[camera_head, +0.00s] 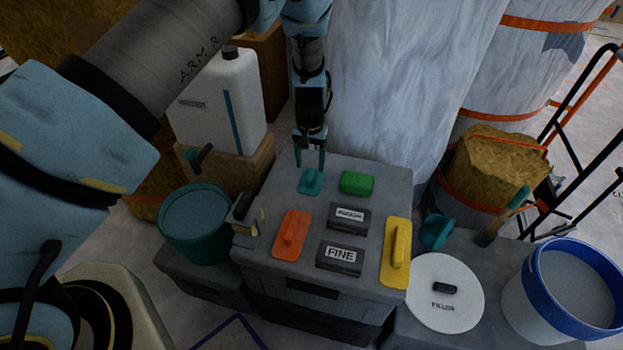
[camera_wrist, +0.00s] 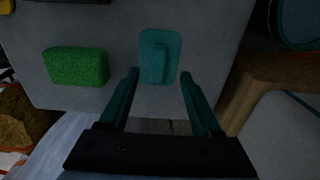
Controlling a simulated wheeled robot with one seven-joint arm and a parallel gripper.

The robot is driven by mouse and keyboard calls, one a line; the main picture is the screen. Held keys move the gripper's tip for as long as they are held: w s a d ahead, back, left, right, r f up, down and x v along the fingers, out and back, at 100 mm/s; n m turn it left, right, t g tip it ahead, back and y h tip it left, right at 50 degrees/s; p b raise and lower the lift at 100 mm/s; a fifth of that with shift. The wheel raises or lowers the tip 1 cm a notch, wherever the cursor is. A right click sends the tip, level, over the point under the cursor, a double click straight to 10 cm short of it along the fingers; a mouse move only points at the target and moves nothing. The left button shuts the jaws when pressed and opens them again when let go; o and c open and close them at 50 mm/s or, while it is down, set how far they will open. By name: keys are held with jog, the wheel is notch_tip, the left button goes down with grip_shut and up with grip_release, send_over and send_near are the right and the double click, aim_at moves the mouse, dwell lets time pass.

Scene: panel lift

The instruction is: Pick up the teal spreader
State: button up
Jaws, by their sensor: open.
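The teal spreader (camera_head: 311,181) is a small flat plate with a raised grip, lying on the back left part of the grey box top (camera_head: 375,205). It also shows in the wrist view (camera_wrist: 160,57), upper middle, its grip running along the picture's vertical. My gripper (camera_head: 310,164) points down just above and behind the spreader in the head view. In the wrist view my gripper (camera_wrist: 158,76) is open, with one teal finger on either side of the spreader's lower end. Nothing is between the fingers, and I cannot tell the exact height gap.
A green sponge (camera_head: 357,183) lies right of the spreader. An orange float (camera_head: 292,235), a yellow float (camera_head: 396,252) and two dark blocks marked MEDIUM (camera_head: 349,217) and FINE (camera_head: 341,259) share the box top. A white jug (camera_head: 222,103) stands behind left; wrapped columns (camera_head: 400,80) rise behind.

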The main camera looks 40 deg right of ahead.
aim_at(311, 174)
jog(key=shift+d+f+p, duration=0.2)
jog(key=shift+f+p, duration=0.75)
jog(key=shift+f, duration=1.8)
jog(key=shift+c, duration=0.2)
grip_shut()
